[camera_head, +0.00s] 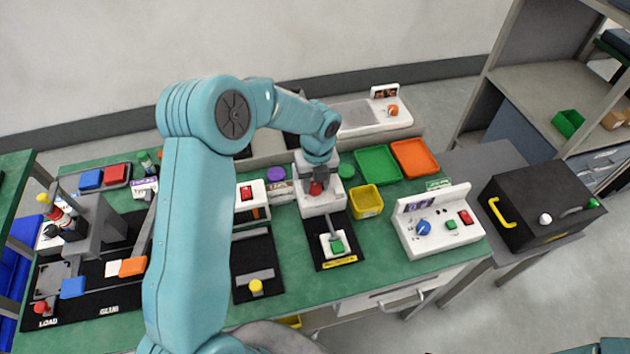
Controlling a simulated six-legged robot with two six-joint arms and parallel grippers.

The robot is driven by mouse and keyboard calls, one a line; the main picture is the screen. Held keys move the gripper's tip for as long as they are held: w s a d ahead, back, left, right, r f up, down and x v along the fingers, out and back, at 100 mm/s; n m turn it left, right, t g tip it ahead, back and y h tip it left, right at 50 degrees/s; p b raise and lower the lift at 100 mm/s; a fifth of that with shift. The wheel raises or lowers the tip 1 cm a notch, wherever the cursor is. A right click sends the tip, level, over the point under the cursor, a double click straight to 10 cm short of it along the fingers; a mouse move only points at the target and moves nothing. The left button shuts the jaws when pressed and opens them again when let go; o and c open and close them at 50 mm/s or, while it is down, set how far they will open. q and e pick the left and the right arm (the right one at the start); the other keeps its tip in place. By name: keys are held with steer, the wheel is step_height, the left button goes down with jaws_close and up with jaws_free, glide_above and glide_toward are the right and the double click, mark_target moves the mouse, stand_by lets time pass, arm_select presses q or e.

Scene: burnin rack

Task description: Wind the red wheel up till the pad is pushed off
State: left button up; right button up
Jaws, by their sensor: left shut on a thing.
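The red wheel (316,188) is on a white block (321,208) near the middle of the bench, mostly covered by my gripper. My left gripper (315,180) reaches down from above and is shut on the red wheel. From the block a grey rod runs toward the front along a black base (316,242). At its front end is a white square piece with a green top (336,246), possibly the pad, resting above a yellow label strip. I cannot tell how far the wheel is turned. My right gripper is not in view.
A yellow bin (367,202) stands close right of the block. A white panel with knobs (440,228) is further right. A white box with a red switch (251,193) and a yellow-knobbed device (256,287) are left. Green (378,164) and orange trays (415,157) lie behind.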

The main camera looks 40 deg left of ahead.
mark_target(318, 186)
arm_select(q)
steer(key=shift+s+f, duration=0.1)
steer(key=o, duration=1.1)
steer(key=shift+d, duration=0.1)
steer(key=shift+c, duration=0.2)
steer(key=shift+r, duration=0.25)
step_height(318, 186, up, 16)
steer(key=b, duration=0.1)
steer(key=shift+w+d, duration=0.2)
steer(key=shift+w, duration=0.1)
